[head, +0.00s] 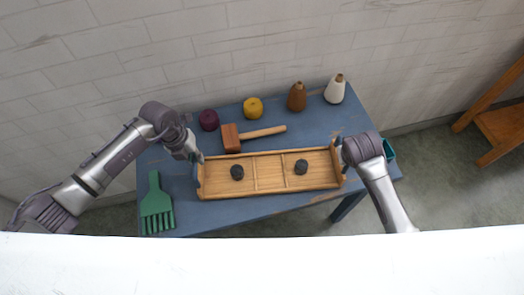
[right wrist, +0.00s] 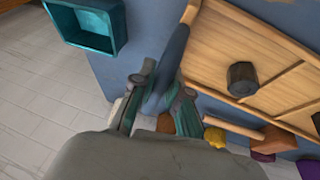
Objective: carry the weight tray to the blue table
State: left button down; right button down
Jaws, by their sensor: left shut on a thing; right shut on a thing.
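The weight tray (head: 270,188) is a long, light wooden tray with dividers, seen over the blue table (head: 190,213) in the head view. It looks about level and carries two dark round weights, one left (head: 237,172) and one right (head: 301,167). My left gripper (head: 197,157) is shut on the tray's left end. My right gripper (head: 343,152) is shut on its right end, and its fingers also show in the right wrist view (right wrist: 160,95). I cannot tell whether the tray's underside touches the tabletop.
Behind the tray lie a wooden mallet (head: 262,133), a maroon skein (head: 208,120), a yellow skein (head: 253,108), a brown cone (head: 297,97) and a white cone (head: 335,89). A green comb-like tool (head: 156,207) lies front left. A teal box (right wrist: 119,25) is at the right edge.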

pick_arm(q)
jog(key=shift+a+f, duration=0.1)
jog(key=shift+f, duration=0.25)
pick_arm(e)
jog(key=shift+d+f, duration=0.1)
jog(key=shift+f, duration=0.3)
pick_arm(q)
jog(key=c, duration=1.2)
grip_release()
jog(key=shift+r, duration=0.15)
pick_arm(e)
jog(key=c, duration=1.2)
grip_release()
jog(key=shift+r, duration=0.2)
pick_arm(q)
jog(key=shift+o, duration=0.2)
pick_arm(e)
jog(key=shift+o, duration=0.2)
pick_arm(q)
notch_tip(320, 180, up, 12)
jog(key=a, duration=0.2)
jog(key=shift+a, duration=0.15)
pick_arm(e)
jog(key=v, duration=1.2)
pick_arm(q)
jog(key=shift+s, duration=0.15)
